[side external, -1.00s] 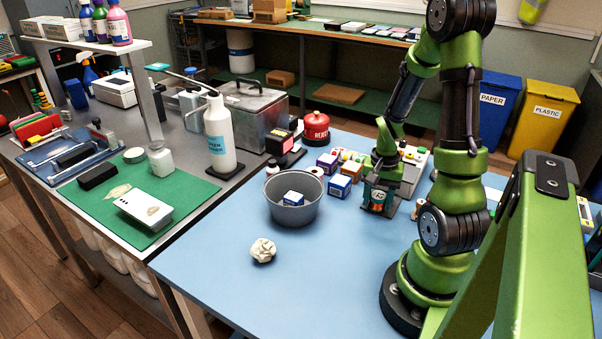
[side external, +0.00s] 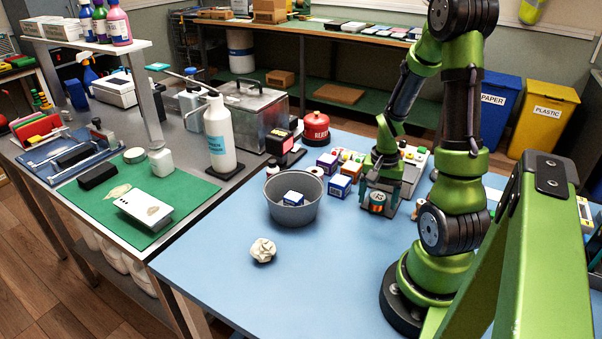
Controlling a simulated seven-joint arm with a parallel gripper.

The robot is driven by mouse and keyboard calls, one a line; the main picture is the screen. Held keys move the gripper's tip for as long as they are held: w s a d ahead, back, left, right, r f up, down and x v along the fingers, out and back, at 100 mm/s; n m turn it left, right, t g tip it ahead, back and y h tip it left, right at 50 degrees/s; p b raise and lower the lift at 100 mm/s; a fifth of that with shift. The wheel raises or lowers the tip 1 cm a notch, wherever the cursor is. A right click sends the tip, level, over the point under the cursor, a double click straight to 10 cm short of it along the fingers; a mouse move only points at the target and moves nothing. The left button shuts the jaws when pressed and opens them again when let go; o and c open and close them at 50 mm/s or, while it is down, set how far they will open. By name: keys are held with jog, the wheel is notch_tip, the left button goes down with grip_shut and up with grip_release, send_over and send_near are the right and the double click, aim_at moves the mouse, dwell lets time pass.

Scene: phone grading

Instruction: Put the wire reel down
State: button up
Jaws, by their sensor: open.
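The wire reel (side external: 377,203) is a small round piece with a coppery-orange band and dark teal ends. It sits at the blue table's surface, directly below my gripper (side external: 380,197). My gripper points down with its jaws open, one finger on each side of the reel. I cannot tell whether a finger still touches it. The upper part of the reel is partly hidden by the gripper.
Several small boxes (side external: 339,186) stand just left of my gripper. A grey bucket (side external: 270,212) holds a blue-and-white box. A crumpled paper ball (side external: 263,250) lies in front. The blue table (side external: 310,285) is clear toward the front.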

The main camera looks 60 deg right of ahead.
aim_at(378, 197)
notch_tip(378, 197, up, 11)
jog(key=w+a+r+n+t, duration=0.2)
jog(key=a+r+n, duration=0.2)
jog(key=a, duration=0.4)
jog(key=w+a+r+n+t+y, duration=0.1)
jog(key=a+r+n+t, duration=0.1)
jog(key=a, duration=0.6)
jog(key=w+a+r+n+t+y, duration=0.1)
jog(key=w+a+r+n+t, duration=0.1)
jog(key=a+r+n, duration=0.3)
jog(key=a+t, duration=0.1)
jog(key=a, duration=0.3)
jog(key=shift+w+r+n, duration=0.3)
jog(key=shift+w+n, duration=0.05)
jog(key=shift+n, duration=0.05)
